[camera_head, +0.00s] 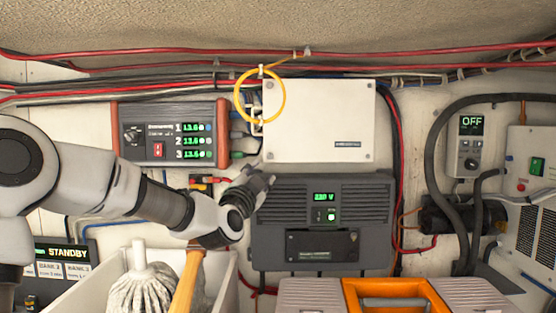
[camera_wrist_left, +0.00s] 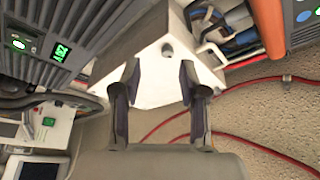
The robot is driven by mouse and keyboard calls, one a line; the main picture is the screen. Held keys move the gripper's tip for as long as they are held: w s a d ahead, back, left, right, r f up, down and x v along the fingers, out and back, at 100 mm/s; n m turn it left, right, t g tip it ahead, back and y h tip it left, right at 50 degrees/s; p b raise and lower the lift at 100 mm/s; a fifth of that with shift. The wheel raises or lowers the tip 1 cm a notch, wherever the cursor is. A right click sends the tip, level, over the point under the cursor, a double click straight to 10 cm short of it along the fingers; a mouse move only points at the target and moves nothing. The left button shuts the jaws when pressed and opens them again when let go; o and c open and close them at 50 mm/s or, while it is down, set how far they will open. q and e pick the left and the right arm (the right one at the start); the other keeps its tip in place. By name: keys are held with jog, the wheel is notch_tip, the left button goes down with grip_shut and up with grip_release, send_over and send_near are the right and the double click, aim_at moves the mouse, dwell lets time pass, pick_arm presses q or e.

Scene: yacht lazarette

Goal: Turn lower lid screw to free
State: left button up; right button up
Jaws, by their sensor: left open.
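A white box with a flat lid (camera_head: 320,120) is on the wall, with small screws near the lid's corners. The lower left screw (camera_head: 270,156) lies just above my left gripper (camera_head: 268,180), which is at the box's lower left corner. In the left wrist view the white lid (camera_wrist_left: 150,92) lies beyond the two open fingers (camera_wrist_left: 160,80). A dark round screw or hole (camera_wrist_left: 167,50) shows near the lid's corner, past the fingertips and apart from them. Nothing is between the fingers. My right gripper is not in view.
A grey 230 V unit (camera_head: 325,240) sits right below the box. A yellow cable loop (camera_head: 259,118) hangs at its left edge, near a red-ended panel (camera_head: 170,136). A mop (camera_head: 140,285) and an orange-handled case (camera_head: 395,290) stand in front, below.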

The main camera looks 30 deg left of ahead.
aim_at(270, 159)
pick_arm(q)
jog(key=p+x, duration=0.2)
jog(key=x, duration=0.1)
jog(key=r+p+x, duration=0.1)
jog(key=p+x, duration=0.1)
jog(key=x, duration=0.1)
jog(key=shift+w+r, duration=0.15)
jog(key=shift+s+d+r, duration=0.15)
jog(key=shift+s, duration=0.2)
jog(key=shift+c, duration=0.9)
jog(key=shift+s+d+r, duration=0.1)
jog(key=shift+s+r, duration=0.05)
grip_shut()
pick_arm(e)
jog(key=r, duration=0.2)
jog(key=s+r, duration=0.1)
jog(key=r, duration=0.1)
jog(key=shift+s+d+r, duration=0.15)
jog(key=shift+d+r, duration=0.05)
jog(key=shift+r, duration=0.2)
